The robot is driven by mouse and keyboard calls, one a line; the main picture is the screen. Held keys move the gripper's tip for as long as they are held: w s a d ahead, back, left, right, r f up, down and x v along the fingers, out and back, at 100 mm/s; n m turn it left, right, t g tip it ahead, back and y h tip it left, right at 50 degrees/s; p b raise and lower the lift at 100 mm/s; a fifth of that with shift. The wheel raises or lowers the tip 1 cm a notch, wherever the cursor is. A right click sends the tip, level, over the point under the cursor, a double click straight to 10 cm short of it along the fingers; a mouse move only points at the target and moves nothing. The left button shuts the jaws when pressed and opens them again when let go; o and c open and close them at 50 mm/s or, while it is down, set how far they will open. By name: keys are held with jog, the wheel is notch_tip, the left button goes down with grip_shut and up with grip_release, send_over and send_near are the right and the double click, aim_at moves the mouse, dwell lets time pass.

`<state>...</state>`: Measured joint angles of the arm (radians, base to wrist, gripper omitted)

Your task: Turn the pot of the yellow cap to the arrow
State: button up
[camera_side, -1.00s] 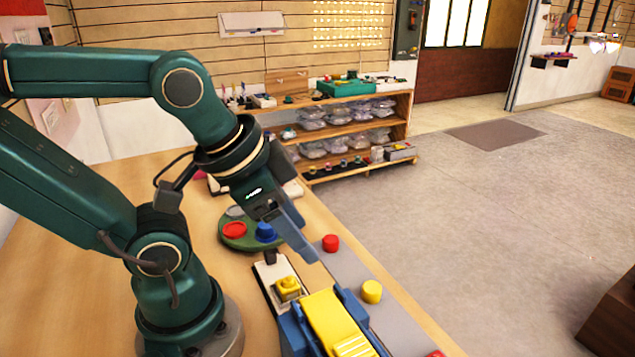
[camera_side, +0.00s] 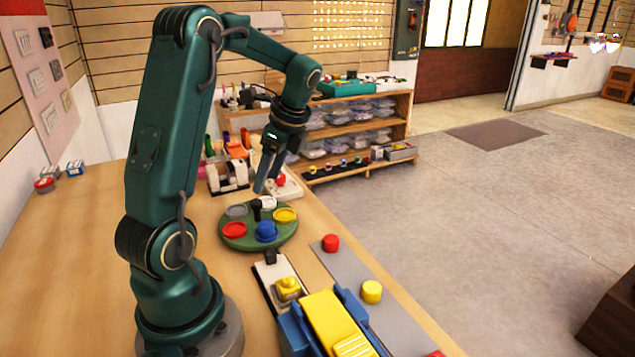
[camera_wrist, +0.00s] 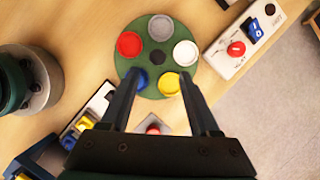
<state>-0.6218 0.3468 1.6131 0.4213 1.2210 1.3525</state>
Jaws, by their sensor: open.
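A round green turntable (camera_side: 232,243) carries a ring of coloured pots and a black centre knob (camera_wrist: 156,56). The yellow pot (camera_side: 285,215) is on its right in the side view; in the wrist view it (camera_wrist: 167,86) lies between my fingertips. The red pot (camera_side: 234,230), grey pot (camera_wrist: 161,27), white pot (camera_wrist: 186,53) and blue-capped pot (camera_side: 266,232) share the turntable. A yellow cap (camera_side: 371,292) stands on a grey strip. My gripper (camera_side: 265,188) is open and empty above the turntable's far side, pointing down. I cannot make out an arrow; a small dark block (camera_side: 271,257) is at the near edge.
A red cap (camera_side: 331,243) stands on the grey strip (camera_side: 345,268). Nearby are a white base with a yellow piece (camera_side: 288,287) and a blue-and-yellow device (camera_side: 330,320). A white switch box (camera_wrist: 232,60) lies beyond the turntable. The left table is mostly clear.

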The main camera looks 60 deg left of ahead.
aim_at(257, 202)
jog(key=shift+s+x, duration=0.2)
jog(key=shift+x, duration=2.75)
jog(key=shift+r, duration=0.1)
grip_shut()
